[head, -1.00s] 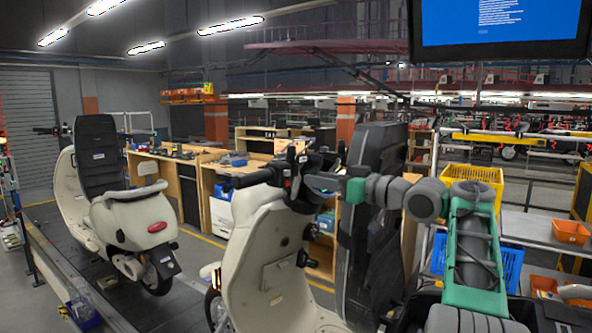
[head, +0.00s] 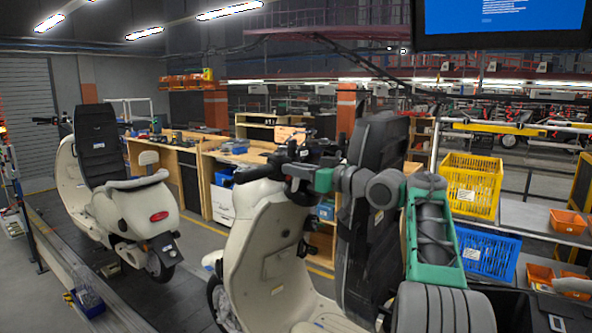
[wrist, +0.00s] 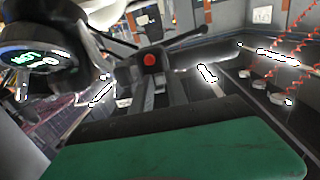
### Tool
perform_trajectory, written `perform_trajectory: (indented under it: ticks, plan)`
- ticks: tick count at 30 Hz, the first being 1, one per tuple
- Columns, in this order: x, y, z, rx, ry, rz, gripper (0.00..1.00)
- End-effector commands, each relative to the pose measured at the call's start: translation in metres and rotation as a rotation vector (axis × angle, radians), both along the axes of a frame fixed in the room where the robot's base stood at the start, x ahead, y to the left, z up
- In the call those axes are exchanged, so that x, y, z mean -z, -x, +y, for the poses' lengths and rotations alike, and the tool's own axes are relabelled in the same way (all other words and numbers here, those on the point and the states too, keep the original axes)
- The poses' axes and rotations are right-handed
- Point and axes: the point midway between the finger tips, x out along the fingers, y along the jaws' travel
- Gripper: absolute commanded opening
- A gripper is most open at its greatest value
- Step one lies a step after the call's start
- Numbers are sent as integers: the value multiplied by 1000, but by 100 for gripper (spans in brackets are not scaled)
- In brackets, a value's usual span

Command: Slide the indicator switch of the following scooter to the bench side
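The near cream scooter (head: 262,255) stands in the lower middle of the head view, its dark handlebar (head: 262,172) at the top. My gripper (head: 299,171) is at the handlebar, close to the grip and controls; contact is unclear. In the wrist view a lit round display (wrist: 37,58) is at upper left, and a red button (wrist: 150,60) is on dark housing just beyond the dark gripper parts (wrist: 172,88). I cannot tell the finger gap. The indicator switch cannot be clearly made out, nor its position.
Another cream scooter (head: 140,205) with a black seat back stands ahead at left on the conveyor (head: 75,265). Wooden benches (head: 185,160) run behind. Yellow (head: 470,185) and blue (head: 488,252) crates are at right. A screen (head: 500,18) hangs above.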

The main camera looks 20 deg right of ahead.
Motion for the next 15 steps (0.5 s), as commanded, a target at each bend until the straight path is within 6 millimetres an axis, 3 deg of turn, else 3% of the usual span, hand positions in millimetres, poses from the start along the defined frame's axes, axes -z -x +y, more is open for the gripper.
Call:
perform_trajectory:
  ticks: [6, 15]
  plan:
    - [0, 0, 0, 0, 0, 0, 0]
    - [0, 0, 0, 0, 0, 0, 0]
